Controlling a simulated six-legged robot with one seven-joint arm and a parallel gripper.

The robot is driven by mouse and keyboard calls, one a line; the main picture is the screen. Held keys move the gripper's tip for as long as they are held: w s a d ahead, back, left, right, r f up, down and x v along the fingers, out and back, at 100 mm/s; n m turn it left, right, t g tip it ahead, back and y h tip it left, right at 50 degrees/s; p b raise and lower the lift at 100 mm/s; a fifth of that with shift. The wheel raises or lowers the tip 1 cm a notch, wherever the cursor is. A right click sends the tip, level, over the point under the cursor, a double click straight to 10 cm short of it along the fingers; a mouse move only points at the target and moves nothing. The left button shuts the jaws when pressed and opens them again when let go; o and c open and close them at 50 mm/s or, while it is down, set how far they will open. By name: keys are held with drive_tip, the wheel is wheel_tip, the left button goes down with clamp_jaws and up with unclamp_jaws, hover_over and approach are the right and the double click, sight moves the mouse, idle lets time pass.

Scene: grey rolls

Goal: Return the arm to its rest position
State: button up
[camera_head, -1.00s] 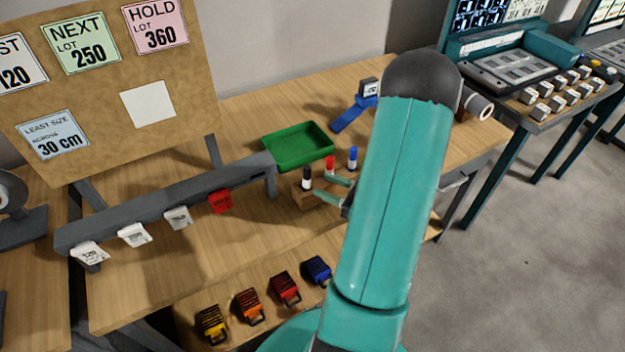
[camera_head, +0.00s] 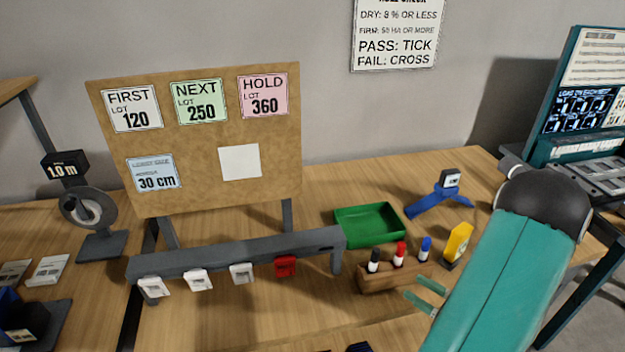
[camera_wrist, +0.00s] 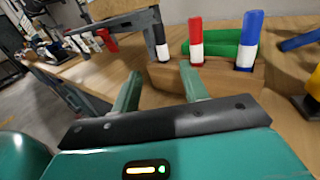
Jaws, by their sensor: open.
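My teal arm (camera_head: 510,280) reaches in from the lower right in the head view. My gripper (camera_head: 426,292) is open and empty, its two green fingers apart, just in front of a wooden block (camera_head: 392,278) that holds a black, a red and a blue marker upright. In the wrist view the fingers of my gripper (camera_wrist: 160,85) point at the block (camera_wrist: 215,78). The black marker (camera_wrist: 161,38), red marker (camera_wrist: 196,42) and blue marker (camera_wrist: 248,42) stand in it, with nothing between the fingers.
A grey rail (camera_head: 235,255) with white tags and a red tag (camera_head: 286,266) stands left of the block. A green tray (camera_head: 368,224), a yellow item (camera_head: 457,243) and a blue tool (camera_head: 438,203) are nearby. A cork board (camera_head: 200,140) stands behind.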

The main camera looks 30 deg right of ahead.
drive_tip(key=w+a+r+n+g+y, duration=0.3)
drive_tip(key=a+r+n+g, duration=0.2)
drive_tip(key=a+n+g, duration=0.45)
drive_tip(key=w+a+r+n+g+y, duration=0.25)
drive_tip(key=a+r+n+g, duration=0.35)
drive_tip(key=a, duration=0.6)
drive_tip(key=s+a+r+n+t+h, duration=0.2)
drive_tip(key=a+r+n+t+h, duration=0.2)
drive_tip(key=a+r+n+h, duration=0.6)
drive_tip(key=shift+s+n+h, duration=0.2)
drive_tip(key=shift+n+h, duration=0.15)
drive_tip(key=shift+n, duration=3.2)
